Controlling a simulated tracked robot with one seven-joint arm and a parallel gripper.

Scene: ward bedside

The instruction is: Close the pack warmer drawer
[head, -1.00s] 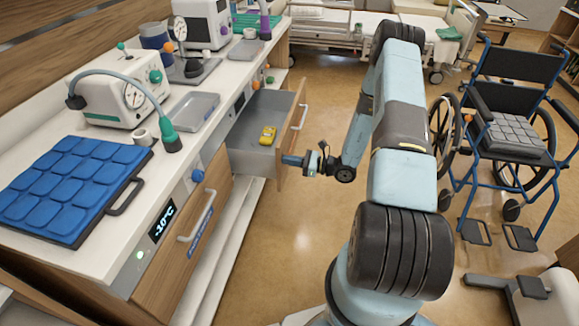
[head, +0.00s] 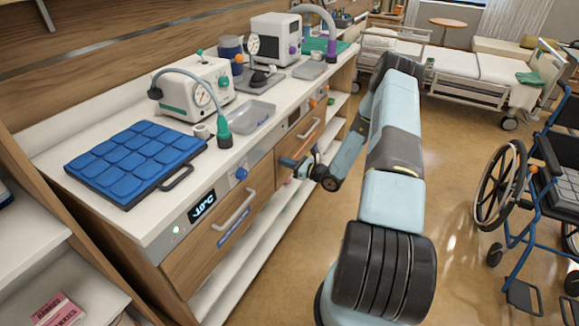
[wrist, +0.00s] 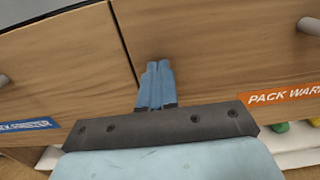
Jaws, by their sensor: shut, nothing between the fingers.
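The pack warmer drawer (head: 290,150) is the wooden front with a pale bar handle (head: 303,129), right of the front with the cold display. Its front looks about level with its neighbour, and no open drawer box shows. In the wrist view its front (wrist: 225,60) carries an orange label (wrist: 285,95). My gripper (head: 287,162) is shut and empty at the left edge of this front. In the wrist view its blue fingertips (wrist: 157,66) lie near the seam between the two fronts. I cannot tell whether they touch the wood.
The neighbouring drawer (head: 220,235) has a blue label and its own handle. The counter above holds a blue padded mat (head: 135,155), a grey tray (head: 247,116) and machines. A wheelchair (head: 545,190) stands at right, a bed (head: 470,70) behind. Floor between is clear.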

